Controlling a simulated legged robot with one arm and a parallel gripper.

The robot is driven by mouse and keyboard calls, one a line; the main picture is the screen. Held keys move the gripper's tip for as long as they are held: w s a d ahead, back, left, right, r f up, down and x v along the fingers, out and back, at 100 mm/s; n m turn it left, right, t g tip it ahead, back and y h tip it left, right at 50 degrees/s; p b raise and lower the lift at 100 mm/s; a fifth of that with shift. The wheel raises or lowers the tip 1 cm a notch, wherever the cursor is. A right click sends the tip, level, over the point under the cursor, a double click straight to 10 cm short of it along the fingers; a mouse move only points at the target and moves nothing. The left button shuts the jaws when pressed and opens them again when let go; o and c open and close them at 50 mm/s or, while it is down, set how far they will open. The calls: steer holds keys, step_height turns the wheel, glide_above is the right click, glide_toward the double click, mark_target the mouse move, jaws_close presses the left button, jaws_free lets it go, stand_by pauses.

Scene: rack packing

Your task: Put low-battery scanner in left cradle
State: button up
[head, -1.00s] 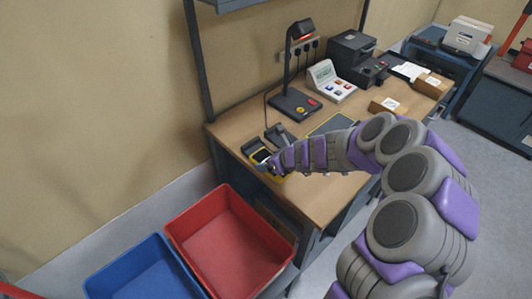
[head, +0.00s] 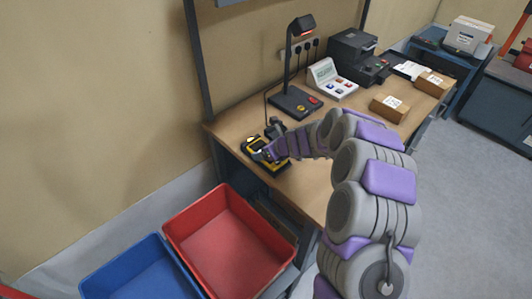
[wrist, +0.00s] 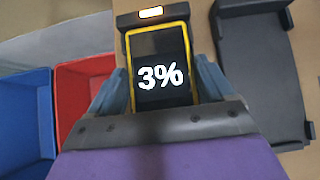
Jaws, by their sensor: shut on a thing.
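The scanner (wrist: 162,45) has a yellow frame and a dark screen reading 3% in the wrist view. My gripper (wrist: 160,88) is shut on it, one blue-grey finger along each side. The left cradle (wrist: 151,15) is dark with a lit orange-white light and lies directly under and beyond the scanner; I cannot tell whether the scanner is fully seated. A second dark grey cradle (wrist: 262,75) is empty on the right. In the head view, my gripper (head: 268,152) and the scanner (head: 257,143) are at the bench's near left corner, partly hidden by my arm.
The wooden bench (head: 310,195) holds a lamp stand (head: 294,101), a white button panel (head: 332,80), a dark printer (head: 356,60) and a small box (head: 390,107). A red bin (head: 228,240) and a blue bin (head: 145,270) stand below its left edge.

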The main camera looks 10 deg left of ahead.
steer(key=o, duration=1.2)
steer(key=p+v, duration=0.4)
steer(key=v, duration=0.8)
steer(key=shift+s, duration=0.1)
